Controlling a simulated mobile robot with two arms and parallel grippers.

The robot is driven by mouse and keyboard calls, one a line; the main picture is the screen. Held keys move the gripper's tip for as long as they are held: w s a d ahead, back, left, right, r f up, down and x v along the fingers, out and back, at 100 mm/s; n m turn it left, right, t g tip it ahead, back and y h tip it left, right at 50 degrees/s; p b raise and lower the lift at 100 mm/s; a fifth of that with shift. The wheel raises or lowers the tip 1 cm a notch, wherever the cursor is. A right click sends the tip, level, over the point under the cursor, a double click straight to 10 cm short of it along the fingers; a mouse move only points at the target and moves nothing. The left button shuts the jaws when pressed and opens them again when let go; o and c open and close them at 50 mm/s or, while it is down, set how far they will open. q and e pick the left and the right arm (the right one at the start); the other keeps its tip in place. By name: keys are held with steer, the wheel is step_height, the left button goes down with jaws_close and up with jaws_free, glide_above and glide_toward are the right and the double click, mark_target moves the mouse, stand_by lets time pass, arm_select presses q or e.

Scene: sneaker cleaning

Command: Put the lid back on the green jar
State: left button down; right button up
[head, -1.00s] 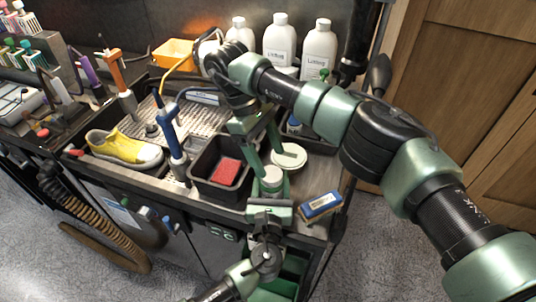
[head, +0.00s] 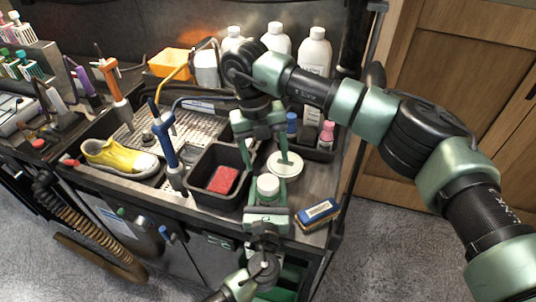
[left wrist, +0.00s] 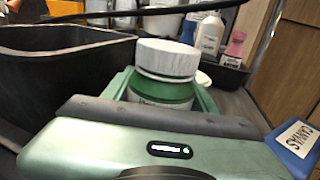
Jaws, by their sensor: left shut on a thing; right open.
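The green jar (left wrist: 160,92) stands upright between my left gripper's fingers, with a label on its front. The white lid (left wrist: 167,58) sits on top of it and covers its mouth; the lid also shows in the head view (head: 268,184). I cannot tell whether it is screwed tight. My left gripper (head: 267,205) is shut on the jar near the table's front edge. My right gripper (head: 267,161) is open and empty, pointing down above and just behind the jar, apart from the lid.
A black bin (head: 207,202) with a red sponge (head: 223,180) stands left of the jar. A white round dish (head: 285,170) lies behind it, partly hidden by a right finger. A blue and yellow block (head: 318,214) lies at the right edge. Bottles (head: 314,52) stand at the back.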

mark_target(268, 181)
steer(key=n, duration=0.5)
steer(key=shift+d+r, duration=0.1)
steer(key=shift+r, duration=0.1)
steer(key=n, duration=0.5)
steer(key=shift+s+r+n+t+y, duration=0.2)
steer(key=shift+n+t+y, duration=0.1)
steer(key=shift+n+y, duration=0.1)
steer(key=n, duration=0.4)
steer(key=shift+s+d+r+n, duration=0.1)
steer(key=shift+s+r+n, duration=0.15)
steer(key=shift+n, duration=0.15)
steer(key=n, duration=0.5)
steer(key=shift+s+r+n+y, duration=0.15)
steer(key=shift+s+n+y, duration=0.15)
steer(key=shift+y, duration=0.1)
steer(key=shift+f, duration=4)
steer(key=shift+c, duration=0.2)
